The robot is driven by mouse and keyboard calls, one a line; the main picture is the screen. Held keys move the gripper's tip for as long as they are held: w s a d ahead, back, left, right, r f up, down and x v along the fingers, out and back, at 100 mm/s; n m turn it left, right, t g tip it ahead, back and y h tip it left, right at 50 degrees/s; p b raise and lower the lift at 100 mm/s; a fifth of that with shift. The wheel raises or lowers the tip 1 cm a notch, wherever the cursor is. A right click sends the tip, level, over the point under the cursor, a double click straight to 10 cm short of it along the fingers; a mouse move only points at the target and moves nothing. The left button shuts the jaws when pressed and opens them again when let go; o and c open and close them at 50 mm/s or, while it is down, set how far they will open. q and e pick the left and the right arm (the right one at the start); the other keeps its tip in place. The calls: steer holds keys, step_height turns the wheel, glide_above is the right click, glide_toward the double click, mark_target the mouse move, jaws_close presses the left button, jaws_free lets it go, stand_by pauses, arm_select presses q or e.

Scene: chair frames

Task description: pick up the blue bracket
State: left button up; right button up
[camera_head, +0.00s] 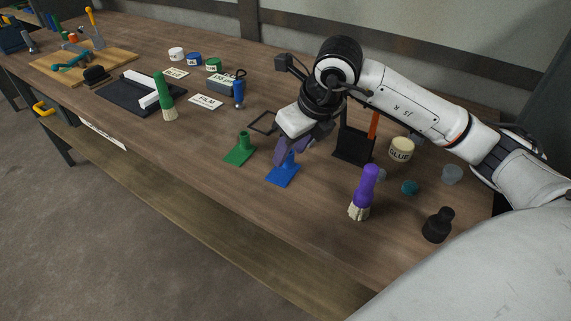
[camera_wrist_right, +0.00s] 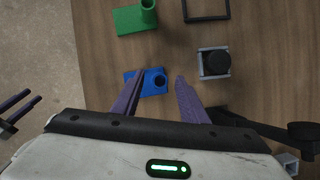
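The blue bracket (camera_head: 282,176) has a flat plate with a round upright socket and stands on the wooden table near its front edge. It also shows in the right wrist view (camera_wrist_right: 152,88), partly covered by a finger. My right gripper (camera_head: 291,150) is above and just behind the bracket, pointing down. In the right wrist view its purple fingers (camera_wrist_right: 161,77) are spread apart with the bracket's socket seen between them. I cannot tell whether they touch it. My left gripper (camera_wrist_right: 20,108) shows only in the right wrist view, at the left edge over the floor, its fingers apart.
A green bracket (camera_head: 239,153) stands left of the blue one. A black square frame (camera_head: 262,123) lies behind. A purple-handled brush (camera_head: 367,190), a black holder (camera_head: 353,147) and a glue jar (camera_head: 401,150) stand to the right. The table in front of the blue bracket is clear.

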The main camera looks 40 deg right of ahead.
steer(key=shift+c, duration=0.5)
jaws_close()
